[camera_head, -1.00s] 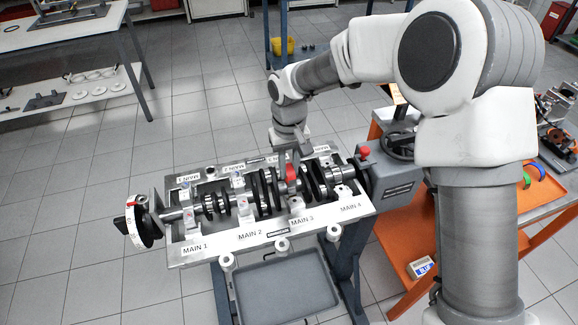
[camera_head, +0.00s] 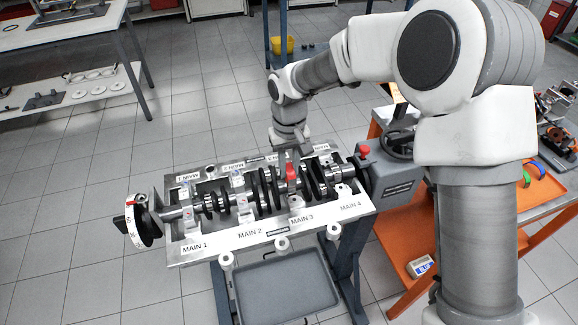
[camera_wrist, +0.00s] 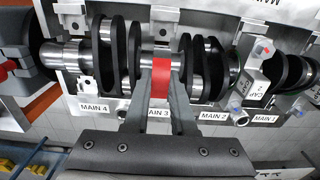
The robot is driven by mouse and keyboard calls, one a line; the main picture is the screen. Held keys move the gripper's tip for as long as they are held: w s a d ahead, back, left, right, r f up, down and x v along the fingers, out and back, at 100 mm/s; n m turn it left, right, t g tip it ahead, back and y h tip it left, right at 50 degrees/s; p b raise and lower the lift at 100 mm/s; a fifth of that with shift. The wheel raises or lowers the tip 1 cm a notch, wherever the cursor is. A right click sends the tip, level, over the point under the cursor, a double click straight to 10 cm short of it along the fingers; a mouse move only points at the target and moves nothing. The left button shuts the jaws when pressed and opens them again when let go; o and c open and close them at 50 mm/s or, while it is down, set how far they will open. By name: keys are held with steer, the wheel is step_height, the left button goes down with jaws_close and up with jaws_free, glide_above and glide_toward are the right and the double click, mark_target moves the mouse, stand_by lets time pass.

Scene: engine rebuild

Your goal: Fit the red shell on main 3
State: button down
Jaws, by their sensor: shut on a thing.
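The red shell (camera_wrist: 161,77) is held between the fingertips of my gripper (camera_wrist: 160,84), seen in the wrist view. It is at the main 3 journal of the crankshaft (camera_wrist: 150,58), over the MAIN 3 label, which the fingers partly hide. In the head view the red shell (camera_head: 291,173) stands upright at the shaft above the MAIN 3 label (camera_head: 302,221). My gripper (camera_head: 290,165) comes down on it from behind. I cannot tell whether the shell touches the journal or is seated.
Caps stand on main 1 (camera_head: 188,215) and main 2 (camera_head: 239,184). A dial wheel (camera_head: 137,219) is at the left shaft end and a grey housing (camera_head: 392,178) at the right. Green and blue shells (camera_head: 536,170) lie on the right bench. A grey tray (camera_head: 285,285) is below.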

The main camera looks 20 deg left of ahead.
steer(key=shift+f+b, duration=0.35)
steer(key=shift+f, duration=0.25)
stand_by(2.8)
steer(key=shift+r, duration=0.3)
stand_by(0.6)
steer(key=c, duration=1)
jaws_free()
steer(key=shift+r+p, duration=0.25)
steer(key=shift+p, duration=0.15)
steer(key=shift+r+p, duration=0.85)
steer(key=shift+r, duration=0.35)
